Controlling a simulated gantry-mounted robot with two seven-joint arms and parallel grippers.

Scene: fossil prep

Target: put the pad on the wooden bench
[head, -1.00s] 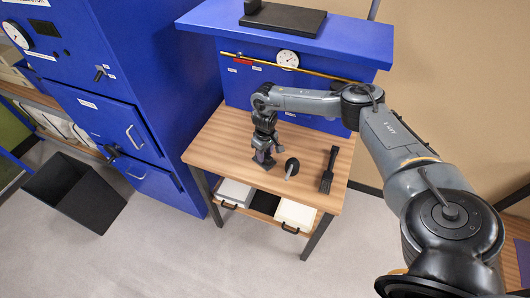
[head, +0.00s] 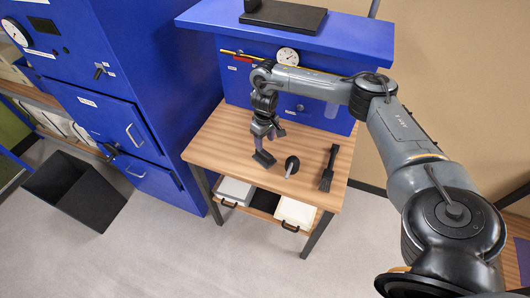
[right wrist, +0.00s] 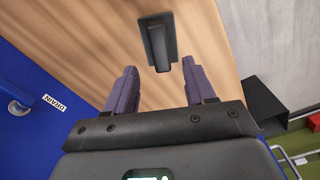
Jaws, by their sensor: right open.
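My left gripper is not in view.
A round black-headed tool (head: 291,165) and a black brush (head: 328,168) lie to the right of the pad. A blue cabinet with a gauge (head: 287,56) stands behind the bench. An open black bin (head: 75,195) is on the floor at left. The bench's front strip is clear.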

